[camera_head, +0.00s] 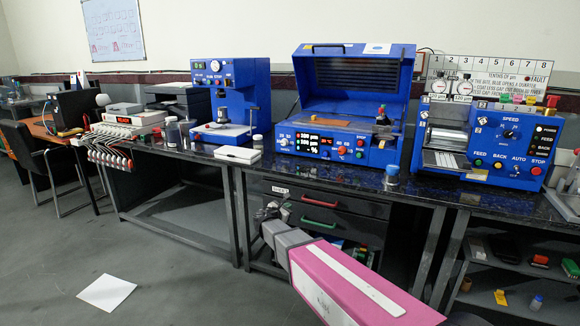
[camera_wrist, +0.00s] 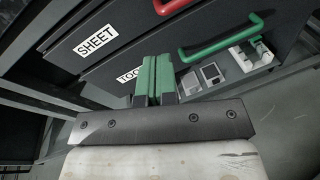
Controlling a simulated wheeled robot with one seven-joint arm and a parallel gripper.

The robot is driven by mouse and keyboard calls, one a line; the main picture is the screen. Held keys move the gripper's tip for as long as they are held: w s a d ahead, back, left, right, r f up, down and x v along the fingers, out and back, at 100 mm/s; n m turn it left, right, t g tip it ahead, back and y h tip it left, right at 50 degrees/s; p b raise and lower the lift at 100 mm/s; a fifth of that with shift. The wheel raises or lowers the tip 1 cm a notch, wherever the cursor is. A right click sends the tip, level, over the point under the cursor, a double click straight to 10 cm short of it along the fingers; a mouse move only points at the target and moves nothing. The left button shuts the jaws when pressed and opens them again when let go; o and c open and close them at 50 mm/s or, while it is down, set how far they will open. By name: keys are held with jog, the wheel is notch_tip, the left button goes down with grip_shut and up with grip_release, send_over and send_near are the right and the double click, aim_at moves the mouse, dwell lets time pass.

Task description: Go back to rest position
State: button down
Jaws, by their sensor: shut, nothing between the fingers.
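My gripper (camera_wrist: 155,78) shows in the wrist view with its two green fingers pressed together and nothing between them. It points at the front of a dark drawer unit under the bench, near the label "SHEET" (camera_wrist: 96,40). In the head view my arm reaches up from the lower right in pink and grey, and its end is by the left side of the drawer unit (camera_head: 318,198). The gripper's fingers are hard to make out there. Whether it touches the drawer fronts I cannot tell.
The red handle (camera_wrist: 172,5) and green handle (camera_wrist: 222,42) stick out near my gripper. The dark bench top (camera_head: 330,166) carries blue machines, including an open-lidded one (camera_head: 352,106). A shelf (camera_head: 520,275) with small items stands at right. Floor at left is mostly clear, with a white sheet (camera_head: 106,292).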

jog(key=s+d+f+m+g, duration=0.2)
jog(key=s+d+m+g, duration=0.15)
jog(key=d, duration=0.35)
jog(key=s+d+f+m+g, duration=0.2)
jog(key=s+d+m, duration=0.2)
jog(key=d+m, duration=0.15)
jog(key=s+d+f+m+g+y, duration=0.3)
jog(key=s+d+m+g+y, duration=0.1)
jog(key=s+m, duration=0.4)
jog(key=s+d+f+m+g+y, duration=0.2)
jog(key=s+d+m+g+y, duration=0.2)
jog(key=s+m, duration=0.5)
jog(key=s+d, duration=0.2)
jog(key=s, duration=0.1)
jog(key=shift+s+f+m, duration=0.2)
jog(key=shift+f+m, duration=0.1)
jog(key=shift+f, duration=0.1)
jog(key=shift+d, duration=0.1)
